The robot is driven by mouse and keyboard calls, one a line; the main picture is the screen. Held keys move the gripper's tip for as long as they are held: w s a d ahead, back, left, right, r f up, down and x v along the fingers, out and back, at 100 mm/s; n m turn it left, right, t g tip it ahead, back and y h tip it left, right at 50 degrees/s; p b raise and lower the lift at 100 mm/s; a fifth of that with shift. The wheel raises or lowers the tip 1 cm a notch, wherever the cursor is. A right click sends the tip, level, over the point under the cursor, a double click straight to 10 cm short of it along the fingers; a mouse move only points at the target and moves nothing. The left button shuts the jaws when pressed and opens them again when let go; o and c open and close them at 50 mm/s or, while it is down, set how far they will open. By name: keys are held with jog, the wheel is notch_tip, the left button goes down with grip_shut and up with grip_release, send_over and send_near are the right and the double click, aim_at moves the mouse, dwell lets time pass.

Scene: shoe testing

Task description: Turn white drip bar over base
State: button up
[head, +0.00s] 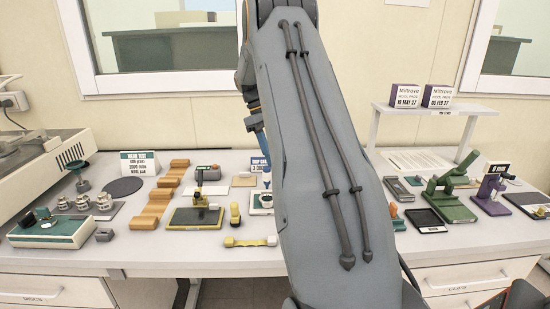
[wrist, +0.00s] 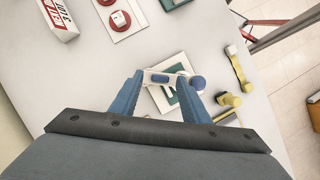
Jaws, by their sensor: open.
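In the wrist view a white bar (wrist: 163,77) with a blue inset and a rounded blue end lies across a pale base (wrist: 158,99) with a dark green square on it. My gripper (wrist: 160,76) has its two blue fingers apart, one on each side of the bar. I cannot tell whether either finger touches it. The fingers hide part of the base. In the head view the pale-edged base (head: 253,208) shows only partly beside my large grey arm link, which hides the rest and most of my gripper.
A white board with a red knob (wrist: 119,20) is further up. In the head view, wooden steps (head: 160,197) stand left.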

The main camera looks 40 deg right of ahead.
jog(key=b+v, duration=0.2)
jog(key=v, duration=0.4)
jog(key=shift+w+r, duration=0.2)
jog(key=shift+r, duration=0.15)
jog(key=shift+a, duration=0.1)
jog(key=s+a+f+t, duration=0.2)
jog(key=s+a+f, duration=0.15)
jog(key=a, duration=0.65)
jog(key=s+a+f+t, duration=0.15)
jog(key=a+f, duration=0.25)
jog(key=a, duration=0.6)
jog(key=s+a+f+m, duration=0.1)
jog(key=s+a+f, duration=0.1)
jog(key=s+a, duration=0.2)
jog(key=s+a+f+m+t, duration=0.1)
jog(key=s+a+f, duration=0.1)
jog(key=s+a, duration=0.3)
jog(key=s+a+f+m+t+y, duration=0.1)
jog(key=s+a+f, duration=0.2)
jog(key=s+a, duration=0.2)
jog(key=s, duration=0.3)
jog(key=shift+a, duration=0.25)
jog(key=shift+d, duration=0.1)
